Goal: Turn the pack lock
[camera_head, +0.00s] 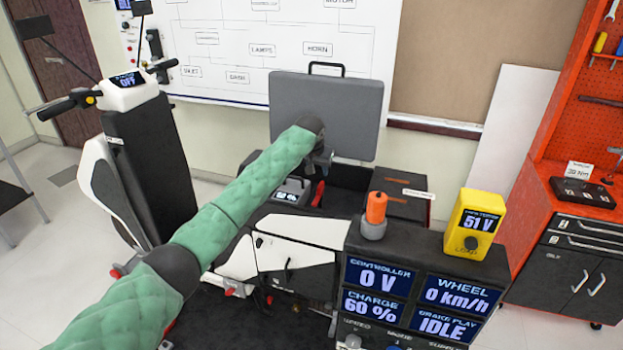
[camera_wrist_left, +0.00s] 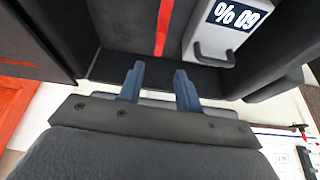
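My left gripper (camera_head: 322,160) reaches over the open bay of the chassis, in front of a raised grey panel (camera_head: 345,105). The left wrist view shows its two blue fingers (camera_wrist_left: 161,85) apart with nothing between them. The light grey pack (camera_wrist_left: 222,35) sits in the dark bay, with a handle and a "60 %" display upside down there. In the head view the pack (camera_head: 291,192) lies just below the gripper. A red part (camera_head: 318,194) stands beside it, and a red strip (camera_wrist_left: 163,28) runs along the bay. I cannot tell which part is the lock. My right gripper is not in view.
A display console (camera_head: 420,290) with a yellow tester (camera_head: 473,225) and an orange-topped grey piece (camera_head: 375,215) stands front right. The handlebar column (camera_head: 150,165) is at the left. A red tool cabinet (camera_head: 580,200) is at the right.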

